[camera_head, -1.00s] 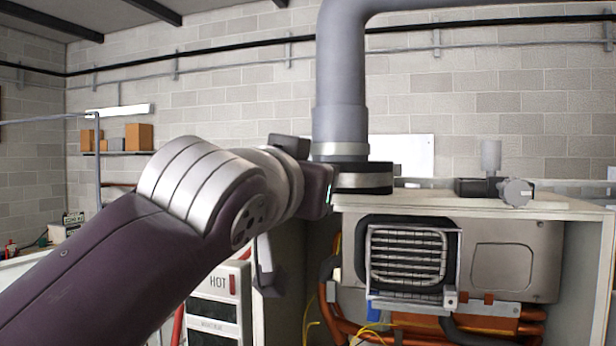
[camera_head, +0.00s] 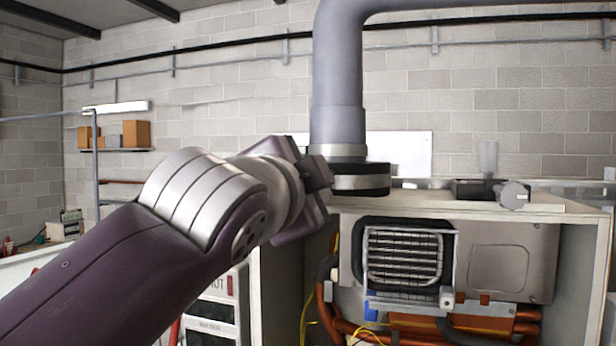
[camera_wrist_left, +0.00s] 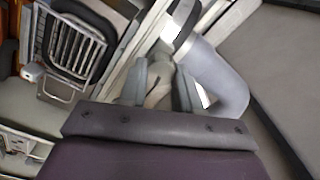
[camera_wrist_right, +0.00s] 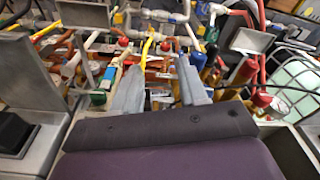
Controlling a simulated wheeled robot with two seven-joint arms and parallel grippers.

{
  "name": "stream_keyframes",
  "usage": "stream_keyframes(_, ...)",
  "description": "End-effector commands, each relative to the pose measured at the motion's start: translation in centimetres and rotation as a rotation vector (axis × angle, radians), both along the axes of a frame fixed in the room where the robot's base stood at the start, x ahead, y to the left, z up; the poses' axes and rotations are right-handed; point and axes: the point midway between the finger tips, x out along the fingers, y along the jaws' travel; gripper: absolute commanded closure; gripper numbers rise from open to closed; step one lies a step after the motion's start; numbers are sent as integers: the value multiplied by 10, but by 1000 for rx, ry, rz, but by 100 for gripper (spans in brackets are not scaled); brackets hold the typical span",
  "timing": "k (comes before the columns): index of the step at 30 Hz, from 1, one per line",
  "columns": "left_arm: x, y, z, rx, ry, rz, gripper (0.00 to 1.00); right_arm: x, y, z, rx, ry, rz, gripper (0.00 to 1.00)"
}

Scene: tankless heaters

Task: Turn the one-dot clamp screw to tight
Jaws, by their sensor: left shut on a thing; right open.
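My left gripper (camera_head: 322,174) is at the left side of the black collar (camera_head: 362,172) with metal bands, at the foot of the large grey pipe (camera_head: 337,90). In the left wrist view the two fingers (camera_wrist_left: 160,85) are shut on a small beige-grey piece (camera_wrist_left: 158,92) beside the pipe (camera_wrist_left: 215,75). It is probably the clamp screw; I cannot make out its dot marking or its tight mark. In the head view the gripper hides the screw. My right gripper (camera_wrist_right: 160,88) is open and empty in the right wrist view, and out of the head view.
The open heater cabinet shows a finned grille (camera_head: 404,257) and copper pipes (camera_head: 400,337). A grey round fitting (camera_head: 512,194) stands on the cabinet's top (camera_head: 450,203). Several pipes and coloured valves lie beyond the right fingers, including a red one (camera_wrist_right: 246,70).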

Motion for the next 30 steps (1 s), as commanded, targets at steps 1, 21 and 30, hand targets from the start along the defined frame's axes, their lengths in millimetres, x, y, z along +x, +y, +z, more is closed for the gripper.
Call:
stream_keyframes(1, 1, 0, 1, 39, -11, 1, 98, 0, 0, 2, 0, 0, 0, 57)
stream_keyframes(21, 0, 0, 1, 498, -167, 3, 98, 0, 0, 16, 0, 0, 0, 57)
stream_keyframes(30, -1, 0, 1, 559, -188, 3, 98, 0, 0, 17, 0, 0, 0, 57)
